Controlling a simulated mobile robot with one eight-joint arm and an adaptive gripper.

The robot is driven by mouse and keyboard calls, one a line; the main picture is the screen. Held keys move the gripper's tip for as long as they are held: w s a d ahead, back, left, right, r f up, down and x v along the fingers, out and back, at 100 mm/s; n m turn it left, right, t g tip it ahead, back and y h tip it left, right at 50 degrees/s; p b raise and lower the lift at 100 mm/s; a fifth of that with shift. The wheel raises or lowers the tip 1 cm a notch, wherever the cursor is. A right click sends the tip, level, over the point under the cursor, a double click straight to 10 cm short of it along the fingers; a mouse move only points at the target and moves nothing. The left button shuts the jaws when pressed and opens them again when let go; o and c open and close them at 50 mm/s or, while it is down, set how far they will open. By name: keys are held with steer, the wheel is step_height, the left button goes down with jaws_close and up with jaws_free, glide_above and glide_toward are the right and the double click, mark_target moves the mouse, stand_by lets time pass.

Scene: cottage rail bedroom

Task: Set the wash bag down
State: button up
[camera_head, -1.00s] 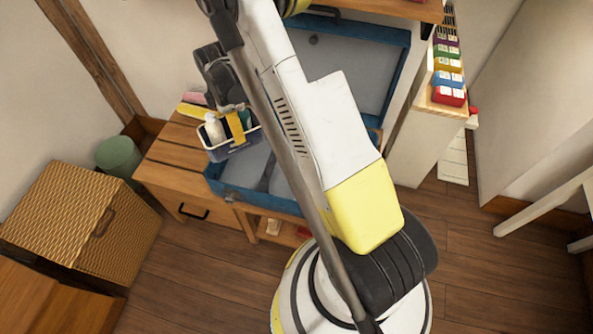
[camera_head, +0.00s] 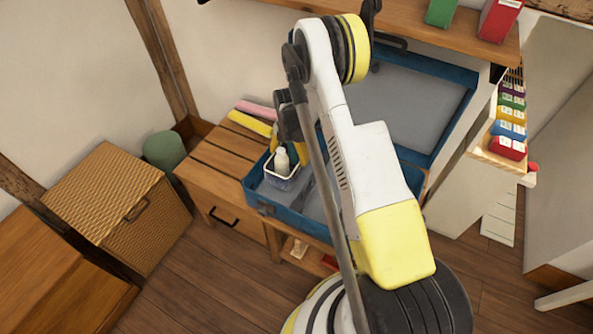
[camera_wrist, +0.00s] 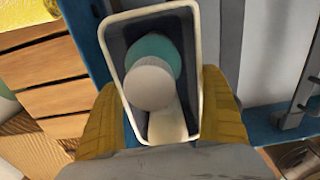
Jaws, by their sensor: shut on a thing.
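The wash bag (camera_head: 281,183) is a small open-topped tub with a pale rim and dark blue sides. A white bottle stands in it; the wrist view shows a white round top and a teal one inside the bag (camera_wrist: 194,30). My gripper (camera_head: 289,148) is shut on the bag, with yellow fingers on its two sides in the wrist view (camera_wrist: 163,105). The bag is upright over the front-left part of an open blue case (camera_head: 262,203) with grey lining. I cannot tell whether its base touches the lining.
The case lies on a slatted wooden bench (camera_head: 215,160). A wicker box (camera_head: 115,205) and a green bin (camera_head: 163,150) stand left. A shelf (camera_head: 400,35) crosses above. The case's grey lid (camera_head: 405,105) stands open behind.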

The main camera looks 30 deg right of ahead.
steer(key=shift+f+b, duration=0.85)
steer(key=shift+f, duration=1.5)
steer(key=shift+f, duration=0.15)
steer(key=o, duration=1)
